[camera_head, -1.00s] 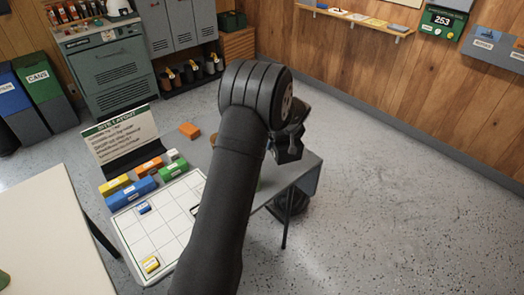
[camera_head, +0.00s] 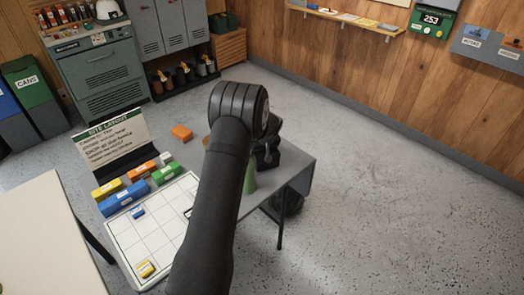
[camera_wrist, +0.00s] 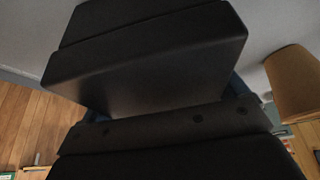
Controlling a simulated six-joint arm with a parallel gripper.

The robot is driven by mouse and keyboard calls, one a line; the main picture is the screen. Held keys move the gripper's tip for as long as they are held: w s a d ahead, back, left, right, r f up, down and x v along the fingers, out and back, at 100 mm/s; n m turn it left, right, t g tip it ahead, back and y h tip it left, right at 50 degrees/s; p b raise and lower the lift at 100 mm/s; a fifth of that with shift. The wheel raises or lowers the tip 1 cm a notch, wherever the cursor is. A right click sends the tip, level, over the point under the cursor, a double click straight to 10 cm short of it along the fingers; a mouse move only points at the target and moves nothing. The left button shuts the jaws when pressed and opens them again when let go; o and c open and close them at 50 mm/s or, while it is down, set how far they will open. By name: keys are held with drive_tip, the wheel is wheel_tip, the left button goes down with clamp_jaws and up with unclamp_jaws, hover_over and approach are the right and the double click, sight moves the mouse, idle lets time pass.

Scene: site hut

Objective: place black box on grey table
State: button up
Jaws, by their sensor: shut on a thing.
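My gripper (camera_head: 270,152) is over the right end of the grey table (camera_head: 272,188), partly hidden by my own arm. It is shut on the black box (camera_head: 292,158), which shows as a dark shape at the gripper's far side. In the wrist view the black box (camera_wrist: 150,65) fills the upper middle, close against the dark gripper parts below it. I cannot tell whether the box touches the table top.
A white grid board (camera_head: 150,232), coloured blocks (camera_head: 122,197) and a sign (camera_head: 112,143) occupy the table's left. A tan rounded object (camera_wrist: 297,80) is at right in the wrist view.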

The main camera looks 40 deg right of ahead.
drive_tip(key=shift+f, duration=0.15)
drive_tip(key=o, duration=1)
drive_tip(key=v, duration=1.2)
drive_tip(key=x, duration=1.1)
drive_tip(key=shift+w+f, duration=0.2)
drive_tip(key=shift+f, duration=0.15)
drive_tip(key=shift+d+r, duration=0.15)
drive_tip(key=shift+r, duration=1.4)
drive_tip(key=shift+f, duration=0.1)
